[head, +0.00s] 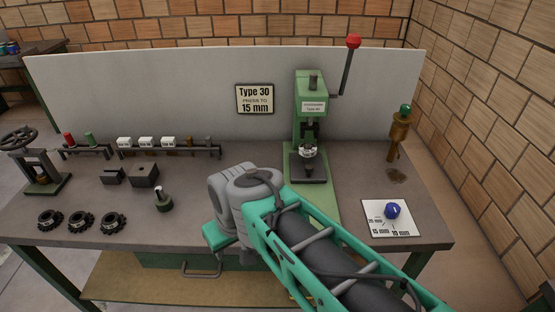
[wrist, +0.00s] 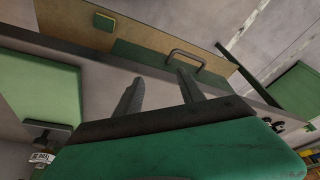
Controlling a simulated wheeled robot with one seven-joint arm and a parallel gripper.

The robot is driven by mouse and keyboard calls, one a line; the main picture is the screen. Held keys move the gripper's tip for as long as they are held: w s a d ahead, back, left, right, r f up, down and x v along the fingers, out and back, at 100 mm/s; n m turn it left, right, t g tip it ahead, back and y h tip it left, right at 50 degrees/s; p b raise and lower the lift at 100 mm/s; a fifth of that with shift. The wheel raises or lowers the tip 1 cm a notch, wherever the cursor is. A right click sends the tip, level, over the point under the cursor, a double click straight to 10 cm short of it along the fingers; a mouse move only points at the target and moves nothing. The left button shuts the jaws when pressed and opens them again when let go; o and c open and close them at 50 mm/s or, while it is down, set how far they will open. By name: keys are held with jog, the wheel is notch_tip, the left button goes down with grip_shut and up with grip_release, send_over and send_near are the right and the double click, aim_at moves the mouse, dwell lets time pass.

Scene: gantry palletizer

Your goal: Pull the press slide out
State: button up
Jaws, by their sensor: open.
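The green press (head: 311,115) stands at the back of the bench with a red-knobbed lever (head: 352,42) raised at its right. At its foot is a dark slide plate (head: 308,174) bearing a small metal-and-white part (head: 307,153). The press foot also shows in part at the lower left of the wrist view (wrist: 47,137). My gripper (wrist: 160,76) is open and empty. It is over the bench's front edge, apart from the press, with the drawer handle (wrist: 187,57) beyond its fingers. In the head view my arm hides the fingers.
Black ring parts (head: 80,221), dark blocks (head: 144,175) and a rack (head: 140,147) occupy the left bench. A white card (head: 388,225) with a blue knob (head: 392,211) lies at right. A green mat (wrist: 40,105) fronts the press. A sign (head: 255,99) reads "Type 30, press to 15 mm".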

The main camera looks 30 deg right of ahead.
jog(key=shift+t+y, duration=0.3)
jog(key=w+d, duration=0.1)
jog(key=d, duration=0.1)
jog(key=w+d+r+p, duration=0.1)
jog(key=w+d, duration=0.1)
jog(key=w+d+r+p, duration=0.1)
jog(key=w+d, duration=0.1)
jog(key=shift+d+r, duration=0.2)
jog(key=shift+r, duration=0.05)
jog(key=w+d+r+n+t+y+p, duration=0.1)
jog(key=w+d+r+t+p, duration=0.15)
jog(key=d, duration=0.85)
jog(key=n+t+p, duration=0.1)
jog(key=t, duration=0.2)
send_near(310, 167)
jog(key=w, duration=0.1)
jog(key=shift+g, duration=0.25)
jog(key=p+x, duration=0.1)
jog(key=x, duration=0.7)
jog(key=shift+f, duration=0.15)
jog(key=shift+c, duration=0.5)
grip_shut()
